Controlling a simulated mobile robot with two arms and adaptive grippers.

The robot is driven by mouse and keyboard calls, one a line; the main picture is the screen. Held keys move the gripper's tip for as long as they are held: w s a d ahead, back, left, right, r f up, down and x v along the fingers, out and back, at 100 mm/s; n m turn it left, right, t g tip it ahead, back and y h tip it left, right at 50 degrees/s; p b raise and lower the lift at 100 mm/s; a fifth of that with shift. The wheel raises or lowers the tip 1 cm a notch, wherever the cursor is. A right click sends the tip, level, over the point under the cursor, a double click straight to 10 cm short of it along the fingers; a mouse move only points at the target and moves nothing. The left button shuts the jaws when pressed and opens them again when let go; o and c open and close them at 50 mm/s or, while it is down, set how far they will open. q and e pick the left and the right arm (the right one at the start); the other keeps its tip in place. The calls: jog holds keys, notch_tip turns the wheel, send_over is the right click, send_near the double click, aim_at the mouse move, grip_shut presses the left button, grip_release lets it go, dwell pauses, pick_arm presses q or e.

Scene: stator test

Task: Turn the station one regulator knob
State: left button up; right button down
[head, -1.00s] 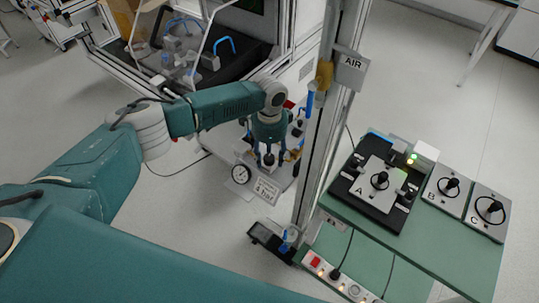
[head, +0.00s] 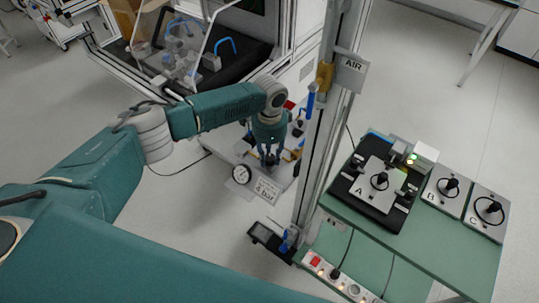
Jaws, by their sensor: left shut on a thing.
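My left gripper (head: 269,160) points down at the regulator panel in the middle of the head view. Its fingers are closed around the dark regulator knob, which they mostly hide. A round white pressure gauge (head: 241,174) sits to the left of the gripper. A label plate (head: 267,190) with a bar value is below it; its number is hard to read. My right gripper does not show.
An aluminium post (head: 322,130) with an AIR sign (head: 351,66) stands just right of the gripper. A green bench (head: 450,250) holds a black fixture (head: 346,188) with plate A (head: 366,170), plus plates B (head: 434,191) and C (head: 480,219). A machine with a clear guard (head: 190,30) stands behind.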

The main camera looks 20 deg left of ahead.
pick_arm(q)
jog(key=shift+w+d+r+n+p, duration=0.15)
jog(key=shift+r+n+p, duration=0.15)
jog(key=shift+n+p, duration=1.45)
jog(key=shift+n, duration=0.45)
jog(key=n+p, duration=0.2)
jog(key=n, duration=0.1)
jog(key=shift+n, duration=0.3)
jog(key=shift+w+f+n, duration=0.1)
jog(key=shift+n, duration=0.4)
jog(key=shift+w+p, duration=0.1)
jog(key=shift+p, duration=0.2)
jog(key=o, duration=1.1)
jog(key=shift+o, duration=0.2)
jog(key=shift+f, duration=0.1)
